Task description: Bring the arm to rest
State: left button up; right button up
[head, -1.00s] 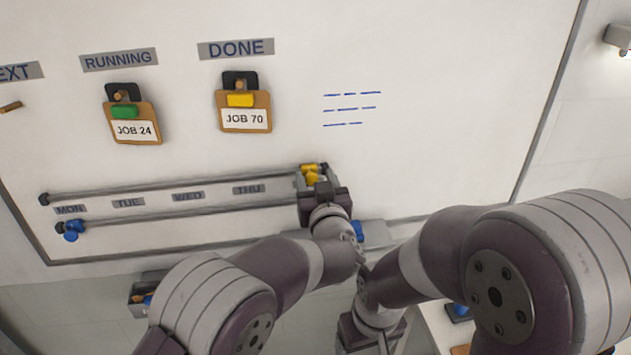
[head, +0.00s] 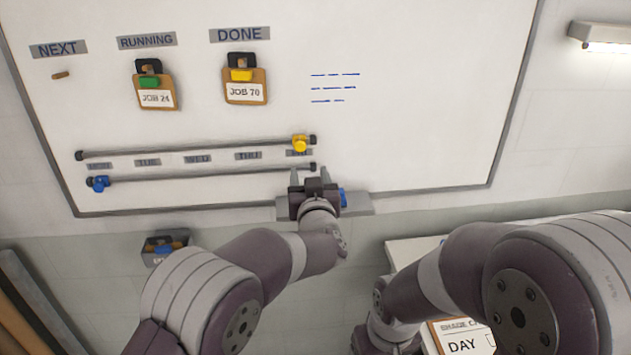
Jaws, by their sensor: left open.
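My left gripper (head: 309,178) is in front of the lower right of the whiteboard, with its two fingers apart and nothing seen between them. A yellow slider (head: 300,143) sits at the right end of the upper rail (head: 200,149), just above and apart from the fingertips. A blue slider (head: 98,183) sits at the left end of the lower rail (head: 210,174). My right arm comes in from the right, and its gripper is not in view.
The whiteboard (head: 430,120) carries job tags JOB 24 (head: 157,97) and JOB 70 (head: 245,92). A ledge (head: 358,204) juts out behind my left gripper. A small bin (head: 156,256) hangs at lower left. A white table (head: 408,250) with a card (head: 463,338) is at lower right.

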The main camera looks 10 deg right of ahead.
pick_arm(q)
jog(key=s+d+f+m+g+h, duration=0.2)
jog(key=s+d+f+g+h, duration=0.15)
jog(key=f, duration=0.35)
jog(key=s+a+f+m+g+y, duration=0.1)
jog(key=s+a+f+g, duration=0.75)
jog(key=f, duration=0.25)
jog(key=s+a+n+g+y+b, duration=0.1)
jog(key=s+a+n+g+y, duration=0.1)
jog(key=s+a, duration=0.7)
jog(key=s+a+f+n+g+y+b, duration=0.1)
jog(key=s+a+g+y, duration=0.1)
jog(key=s+a, duration=0.8)
jog(key=a, duration=0.7)
jog(key=shift+s+a+n+g, duration=0.15)
jog(key=shift+s+n+g, duration=0.15)
jog(key=shift+n, duration=0.1)
jog(key=shift+w+f, duration=0.15)
